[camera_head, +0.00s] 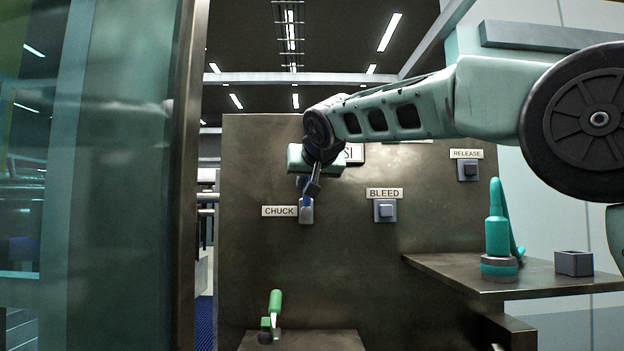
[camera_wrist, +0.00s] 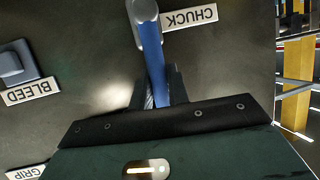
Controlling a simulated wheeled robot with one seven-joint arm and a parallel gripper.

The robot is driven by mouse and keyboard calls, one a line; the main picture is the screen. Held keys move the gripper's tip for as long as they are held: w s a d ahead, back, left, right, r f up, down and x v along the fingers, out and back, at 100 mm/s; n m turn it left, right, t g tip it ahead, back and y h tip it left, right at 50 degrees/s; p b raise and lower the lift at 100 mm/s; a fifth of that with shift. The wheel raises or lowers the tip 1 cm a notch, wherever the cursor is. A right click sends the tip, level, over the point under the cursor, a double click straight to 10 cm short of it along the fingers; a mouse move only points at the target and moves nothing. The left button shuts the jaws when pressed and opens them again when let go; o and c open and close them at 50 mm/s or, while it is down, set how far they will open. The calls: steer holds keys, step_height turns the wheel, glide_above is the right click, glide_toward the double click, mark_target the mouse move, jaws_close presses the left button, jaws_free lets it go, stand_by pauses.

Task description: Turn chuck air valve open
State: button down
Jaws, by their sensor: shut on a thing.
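The chuck air valve (camera_head: 306,214) is a small grey body with a blue lever on the dark panel, just right of the CHUCK label (camera_head: 279,211). In the wrist view the blue lever (camera_wrist: 149,45) runs from the rounded grey valve body (camera_wrist: 143,10) down between my fingers. My gripper (camera_wrist: 158,92) is shut on the lever's free end. In the head view my gripper (camera_head: 311,186) reaches the lever from above, and its fingers partly hide it.
A BLEED switch (camera_head: 385,210) and a RELEASE switch (camera_head: 468,170) are on the panel to the right. A side shelf (camera_head: 450,268) holds a teal tool (camera_head: 497,240) and a small grey box (camera_head: 574,263). A green-handled clamp (camera_head: 274,304) stands below. A glass partition (camera_head: 120,150) is at left.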

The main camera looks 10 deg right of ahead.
steer(key=shift+a+f, duration=0.1)
steer(key=shift+a, duration=0.1)
stand_by(0.4)
steer(key=c, duration=1.3)
jaws_free()
steer(key=shift+c, duration=0.2)
steer(key=b+v, duration=0.5)
steer(key=v, duration=1.2)
steer(key=shift+a+r, duration=0.15)
steer(key=shift+r, duration=0.05)
steer(key=shift+s, duration=0.1)
